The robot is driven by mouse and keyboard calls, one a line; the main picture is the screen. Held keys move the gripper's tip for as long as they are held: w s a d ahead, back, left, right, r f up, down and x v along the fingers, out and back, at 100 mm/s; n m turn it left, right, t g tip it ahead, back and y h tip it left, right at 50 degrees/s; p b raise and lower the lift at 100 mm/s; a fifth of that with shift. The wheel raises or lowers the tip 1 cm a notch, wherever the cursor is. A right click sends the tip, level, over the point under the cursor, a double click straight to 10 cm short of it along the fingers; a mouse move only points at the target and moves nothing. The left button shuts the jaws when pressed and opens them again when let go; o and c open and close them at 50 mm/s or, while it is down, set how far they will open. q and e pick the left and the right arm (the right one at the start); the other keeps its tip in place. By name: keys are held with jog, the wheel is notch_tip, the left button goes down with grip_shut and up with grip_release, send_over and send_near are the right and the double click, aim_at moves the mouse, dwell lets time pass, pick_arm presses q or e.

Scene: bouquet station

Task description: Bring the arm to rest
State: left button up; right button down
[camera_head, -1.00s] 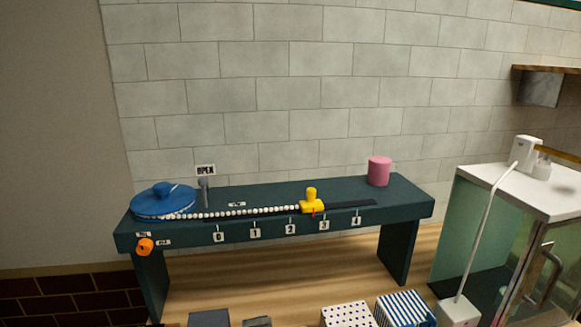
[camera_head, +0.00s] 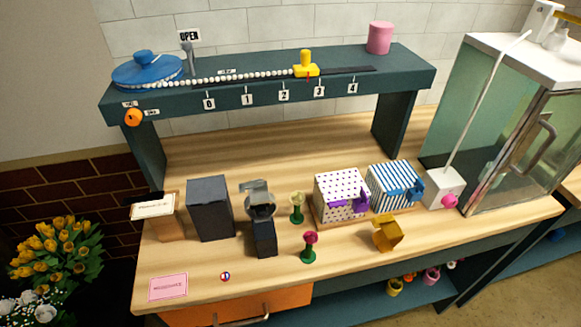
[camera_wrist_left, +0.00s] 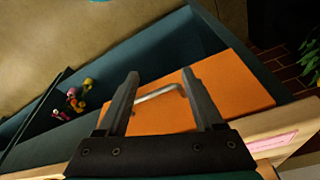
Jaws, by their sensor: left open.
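My left gripper (camera_wrist_left: 160,74) shows in the left wrist view with its two dark fingers spread and nothing held between them. The orange drawer (camera_wrist_left: 238,82) lies beyond the fingers, and its metal handle (camera_wrist_left: 150,95) appears between them. I cannot tell how far the fingers are from the handle. In the head view the orange drawer (camera_head: 285,299) sits under the front edge of the bench, its handle (camera_head: 240,318) at the picture's bottom. Neither gripper nor arm shows in the head view.
The wooden bench (camera_head: 330,275) holds a dark box (camera_head: 210,208), a dotted box (camera_head: 340,195), a striped box (camera_head: 392,186), a yellow item (camera_head: 387,234) and a pink card (camera_head: 168,287). A teal shelf (camera_head: 260,95) stands behind. A glass cabinet (camera_head: 500,120) stands right, yellow flowers (camera_head: 55,245) left.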

pick_arm(q)
jog(key=s+f+g+b, duration=0.1)
jog(key=s+f+b, duration=0.15)
jog(key=f, duration=0.85)
jog(key=s+f+b, duration=0.2)
jog(key=s+f, duration=0.2)
jog(key=f, duration=0.7)
jog(key=s+a+f+g+b, duration=0.1)
jog(key=s+a+f+b, duration=0.2)
jog(key=s+f, duration=0.8)
jog(key=shift+s+b, duration=0.35)
jog(key=shift+b, duration=0.25)
